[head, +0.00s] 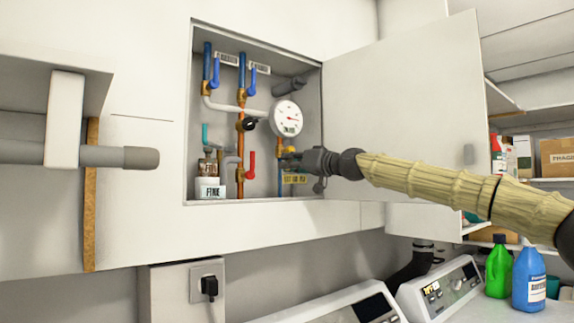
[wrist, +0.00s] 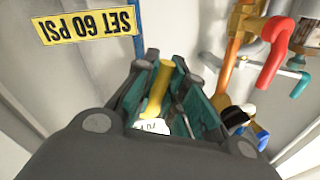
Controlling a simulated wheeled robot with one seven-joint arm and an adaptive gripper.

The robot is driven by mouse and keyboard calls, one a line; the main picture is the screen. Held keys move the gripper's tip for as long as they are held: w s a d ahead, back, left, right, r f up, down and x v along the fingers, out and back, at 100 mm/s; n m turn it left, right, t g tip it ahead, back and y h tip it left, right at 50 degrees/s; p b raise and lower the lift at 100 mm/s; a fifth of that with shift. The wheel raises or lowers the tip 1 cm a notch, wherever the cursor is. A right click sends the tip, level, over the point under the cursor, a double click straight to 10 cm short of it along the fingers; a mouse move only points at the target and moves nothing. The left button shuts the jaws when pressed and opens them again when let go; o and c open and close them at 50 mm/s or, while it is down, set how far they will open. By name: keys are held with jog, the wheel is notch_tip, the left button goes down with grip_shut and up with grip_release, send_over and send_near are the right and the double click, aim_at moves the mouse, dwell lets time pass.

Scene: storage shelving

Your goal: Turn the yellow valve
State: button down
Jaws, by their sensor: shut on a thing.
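The yellow valve handle (wrist: 160,88) shows in the wrist view between the teal-padded fingers of my gripper (wrist: 172,95). My gripper is shut on this handle. In the head view, my gripper (head: 302,160) reaches into the open wall cabinet (head: 188,120) from the right, below the round gauge (head: 287,118). A small yellow part (head: 287,150) shows just left of the fingers there. The fingers and wrist hide most of the valve in the head view.
A red valve handle (head: 251,165) is left of my gripper, with blue handles (head: 215,72) higher up. A yellow "SET 60 PSI" label (wrist: 84,25) is beside the valve. The open cabinet door (head: 410,95) stands behind my arm. Green (head: 499,266) and blue (head: 528,278) bottles stand lower right.

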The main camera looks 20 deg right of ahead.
jog(key=shift+w+d+f+n+g, duration=0.1)
jog(key=shift+d+f+n+g, duration=0.1)
jog(key=shift+n, duration=0.45)
jog(key=shift+w+d+f+n+g, duration=0.15)
jog(key=shift+d+n, duration=0.1)
jog(key=shift+n, duration=0.45)
jog(key=shift+w+d+f+n+g, duration=0.1)
jog(key=shift+d+n+g, duration=0.1)
jog(key=shift+n, duration=0.45)
jog(key=c, duration=1.5)
grip_release()
jog(key=shift+d+r, duration=0.1)
jog(key=shift+d, duration=0.05)
jog(key=shift+s+r, duration=0.15)
jog(key=shift+s, duration=0.05)
jog(key=v, duration=1.1)
jog(key=shift+s+d, duration=0.2)
jog(key=shift+s, duration=0.15)
jog(key=shift+d+f, duration=0.1)
jog(key=shift+f, duration=0.1)
